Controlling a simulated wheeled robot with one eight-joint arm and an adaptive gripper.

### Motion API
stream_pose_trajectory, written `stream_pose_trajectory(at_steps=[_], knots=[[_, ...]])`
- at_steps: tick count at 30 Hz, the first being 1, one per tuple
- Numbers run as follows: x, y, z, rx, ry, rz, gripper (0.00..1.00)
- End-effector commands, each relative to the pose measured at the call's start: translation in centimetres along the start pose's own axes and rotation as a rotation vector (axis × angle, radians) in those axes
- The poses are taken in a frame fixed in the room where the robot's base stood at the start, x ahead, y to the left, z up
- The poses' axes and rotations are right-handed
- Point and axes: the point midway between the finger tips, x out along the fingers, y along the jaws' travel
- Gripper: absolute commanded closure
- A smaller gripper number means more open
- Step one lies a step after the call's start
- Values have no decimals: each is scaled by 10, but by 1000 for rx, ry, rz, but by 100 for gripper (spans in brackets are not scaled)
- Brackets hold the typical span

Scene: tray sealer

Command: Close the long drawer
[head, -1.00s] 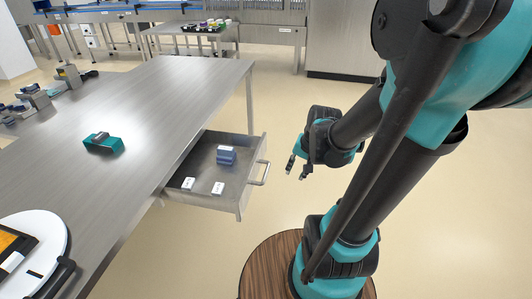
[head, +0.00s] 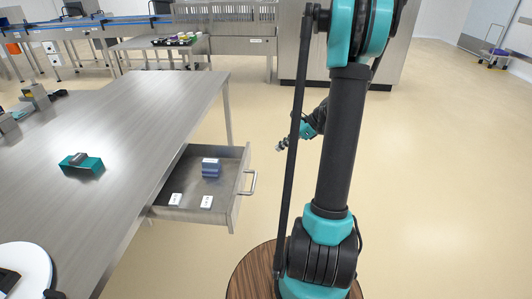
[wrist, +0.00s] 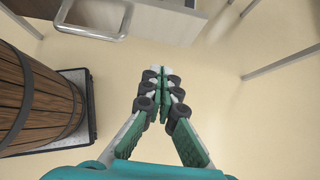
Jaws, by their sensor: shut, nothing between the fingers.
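The long drawer (head: 233,207) is pulled out from the right side of the steel table and stands open. Its bar handle (head: 252,182) faces right. Inside lie a blue block (head: 210,168) and two small white-topped pieces (head: 191,201). My gripper (head: 281,146) is beyond and to the right of the handle, apart from it, and partly hidden behind my arm. In the wrist view, my gripper's fingers (wrist: 160,76) are together with nothing between them. The handle (wrist: 92,32) shows at the top left there, ahead of the fingertips.
The steel table (head: 125,125) carries a teal block (head: 83,164) and a round white plate (head: 25,262) at its near end. A farther table (head: 150,45) holds several coloured items.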

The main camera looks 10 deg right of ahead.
Motion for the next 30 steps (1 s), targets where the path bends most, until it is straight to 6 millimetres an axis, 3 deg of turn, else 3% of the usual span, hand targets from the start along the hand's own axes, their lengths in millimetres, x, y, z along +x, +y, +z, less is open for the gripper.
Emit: stream_pose_trajectory(at_steps=[15,22,30], knots=[[94,0,0,-7,2,2,100],[115,0,22,-5,2,1,100],[122,0,29,-5,2,0,100]])
